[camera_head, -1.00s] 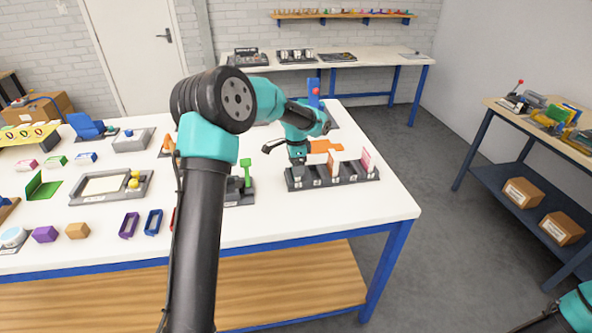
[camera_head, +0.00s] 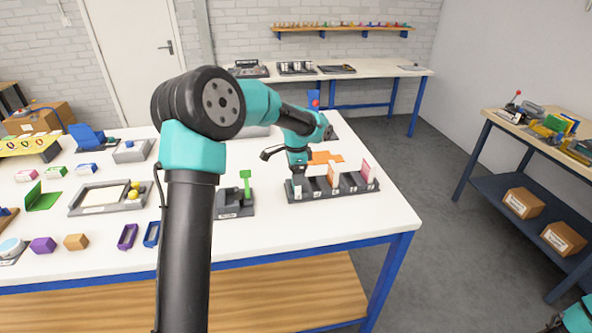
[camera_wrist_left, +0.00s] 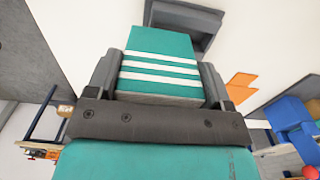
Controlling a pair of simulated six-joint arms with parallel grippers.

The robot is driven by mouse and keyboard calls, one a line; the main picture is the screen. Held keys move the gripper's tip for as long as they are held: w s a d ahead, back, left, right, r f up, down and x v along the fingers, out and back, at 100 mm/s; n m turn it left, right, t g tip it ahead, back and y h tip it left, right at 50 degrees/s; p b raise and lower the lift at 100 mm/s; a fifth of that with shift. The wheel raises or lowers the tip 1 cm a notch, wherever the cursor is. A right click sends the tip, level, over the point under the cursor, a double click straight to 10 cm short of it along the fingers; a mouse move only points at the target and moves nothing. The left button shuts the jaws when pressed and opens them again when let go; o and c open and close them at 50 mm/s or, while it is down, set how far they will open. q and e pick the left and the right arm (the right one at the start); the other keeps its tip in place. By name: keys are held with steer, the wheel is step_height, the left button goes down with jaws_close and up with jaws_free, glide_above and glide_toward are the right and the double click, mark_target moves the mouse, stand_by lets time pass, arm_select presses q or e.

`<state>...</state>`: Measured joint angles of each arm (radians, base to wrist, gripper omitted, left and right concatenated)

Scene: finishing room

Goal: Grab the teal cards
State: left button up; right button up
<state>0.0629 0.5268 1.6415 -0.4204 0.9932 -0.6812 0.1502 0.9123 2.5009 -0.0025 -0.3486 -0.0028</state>
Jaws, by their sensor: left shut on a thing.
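The teal cards (camera_wrist_left: 160,60), a teal block with white stripes, fill the space between my left gripper's fingers in the left wrist view. My left gripper (camera_wrist_left: 158,78) is shut on them. In the head view my left gripper (camera_head: 298,182) is at the left end of the dark card rack (camera_head: 345,188). The cards are largely hidden there, and I cannot tell whether they still touch the rack. My right gripper is out of view; only part of my right arm shows at the lower right corner.
An orange-and-white card pack (camera_head: 333,175) and a pink-and-white one (camera_head: 366,172) stand in the rack. A flat orange piece (camera_head: 325,157) lies behind it. A green-handled device (camera_head: 238,200) stands to the left. The table's right corner is clear.

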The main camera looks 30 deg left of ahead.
arm_select(q)
steer(key=s+d+r, duration=0.1)
steer(key=s+d, duration=0.5)
steer(key=s, duration=0.5)
steer(key=shift+d, duration=0.35)
steer(key=shift+a+r, duration=0.1)
